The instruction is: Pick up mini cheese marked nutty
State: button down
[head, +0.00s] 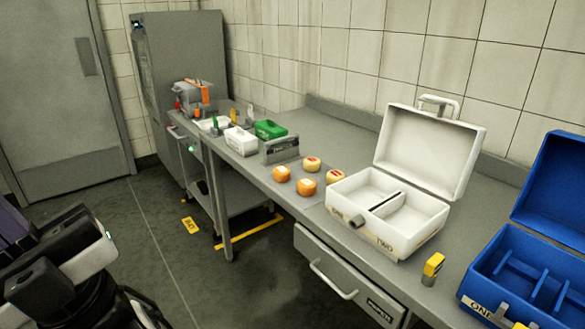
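Several mini cheeses stand in a cluster on the grey counter, left of the white case. Two are orange, a left one (281,175) and a front one (307,188). Two are paler yellow with reddish label marks, a back one (312,164) and a right one (335,178). The labels are too small to read, so I cannot tell which is marked nutty. Dark parts of my arm show at the lower left, well away from the cheeses across the floor. I cannot make out the gripper's fingertips or whether they hold anything.
An open white case (445,225) with two compartments stands right of the cheeses. A grey sign holder (281,149) and green bin (270,130) are left. Floor before the counter is clear.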

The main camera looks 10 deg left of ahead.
aim_at(280, 174)
jog(key=i+u, duration=0.35)
jog(key=i, duration=0.2)
jog(key=i+u, duration=0.35)
jog(key=i, duration=0.25)
jog(key=i+l+u, duration=0.35)
jog(key=i, duration=0.15)
jog(key=i+j, duration=0.05)
jog(key=j, duration=0.05)
